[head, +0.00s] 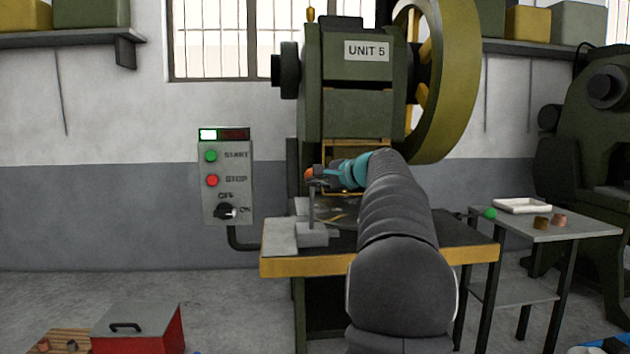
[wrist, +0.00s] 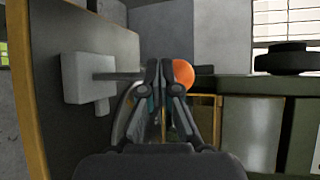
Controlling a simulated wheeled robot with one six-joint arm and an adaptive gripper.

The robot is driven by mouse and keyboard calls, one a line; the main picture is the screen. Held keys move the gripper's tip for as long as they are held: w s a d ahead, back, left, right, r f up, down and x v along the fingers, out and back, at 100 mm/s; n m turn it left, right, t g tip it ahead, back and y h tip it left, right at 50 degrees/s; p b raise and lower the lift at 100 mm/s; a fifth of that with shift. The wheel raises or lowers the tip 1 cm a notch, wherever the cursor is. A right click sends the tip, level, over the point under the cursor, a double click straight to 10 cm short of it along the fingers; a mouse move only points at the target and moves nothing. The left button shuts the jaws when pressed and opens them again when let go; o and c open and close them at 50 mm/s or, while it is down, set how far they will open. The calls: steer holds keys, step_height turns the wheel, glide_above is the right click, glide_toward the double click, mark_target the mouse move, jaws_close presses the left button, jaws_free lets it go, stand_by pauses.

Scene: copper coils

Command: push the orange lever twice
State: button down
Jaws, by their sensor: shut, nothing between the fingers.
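The orange lever knob (head: 309,174) tops a thin upright grey rod (head: 311,207) on a grey block (head: 313,236), at the left end of the press table. My gripper (head: 318,179) is shut and empty, right beside the knob on its right in the head view. In the wrist view the shut fingertips (wrist: 162,66) lie in front of the rod and partly cover the orange knob (wrist: 184,76). I cannot tell whether they touch it. The grey block also shows in the wrist view (wrist: 86,78).
The green press (head: 358,105) marked UNIT 5 stands over the yellow-edged table (head: 310,268), with a large flywheel (head: 462,80). A wall control box (head: 227,177) with START, STOP and a knob is at left. A side table (head: 545,231) with a white tray (head: 522,206) stands at right.

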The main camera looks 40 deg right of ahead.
steer(key=shift+w+d+r+p, duration=0.2)
steer(key=shift+w+d+p, duration=0.3)
steer(key=shift+w+p, duration=0.35)
steer(key=shift+w+d+r+p, duration=0.15)
steer(key=shift+w+d+p, duration=0.3)
steer(key=shift+w+p, duration=0.4)
steer(key=shift+w+d+r+p, duration=0.2)
steer(key=shift+w+d+p, duration=0.35)
steer(key=shift+p, duration=0.45)
stand_by(2.9)
stand_by(0.5)
steer(key=shift+s+a+f+b, duration=0.2)
steer(key=shift+s+a+b, duration=0.05)
steer(key=shift+b, duration=0.25)
steer(key=shift+s+a+f+b, duration=0.2)
steer(key=shift+s+a+b, duration=0.25)
steer(key=shift+s+b, duration=0.35)
steer(key=shift+s+a+f+b, duration=0.15)
steer(key=shift+s+a+b, duration=0.3)
steer(key=shift+s+b, duration=0.25)
steer(key=shift+s+a+f+b, duration=0.1)
steer(key=shift+s+a+b, duration=0.3)
steer(key=shift+s+b, duration=0.3)
steer(key=shift+s+a+f+b, duration=0.15)
steer(key=shift+s+a+b, duration=0.3)
steer(key=shift+s+b, duration=0.25)
